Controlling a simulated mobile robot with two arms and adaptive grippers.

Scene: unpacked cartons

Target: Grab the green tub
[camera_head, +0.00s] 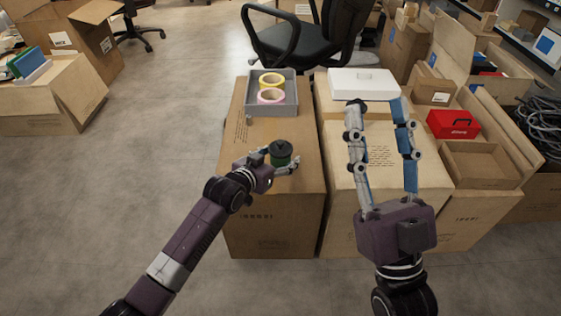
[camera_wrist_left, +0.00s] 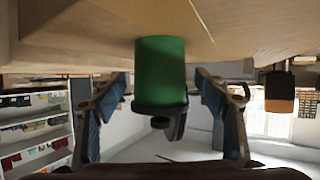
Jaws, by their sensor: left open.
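The green tub (camera_head: 281,161) with a black lid stands on the left carton (camera_head: 285,205). In the left wrist view, which is upside down, the green tub (camera_wrist_left: 160,68) is between the two fingers, with a gap on each side. My left gripper (camera_head: 279,162) is open around the tub, low over the carton top. The fingers also show in the left wrist view (camera_wrist_left: 162,88). My right gripper (camera_head: 376,106) is open and empty over the right carton, its fingers pointing away from me.
A grey tray (camera_head: 286,110) holding a yellow tape roll (camera_head: 271,76) and a pink tape roll (camera_head: 271,97) sits behind the tub. A white case (camera_head: 363,84) lies on the right carton (camera_head: 340,165). A red box (camera_head: 453,124) is further right. An office chair (camera_head: 300,45) stands behind.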

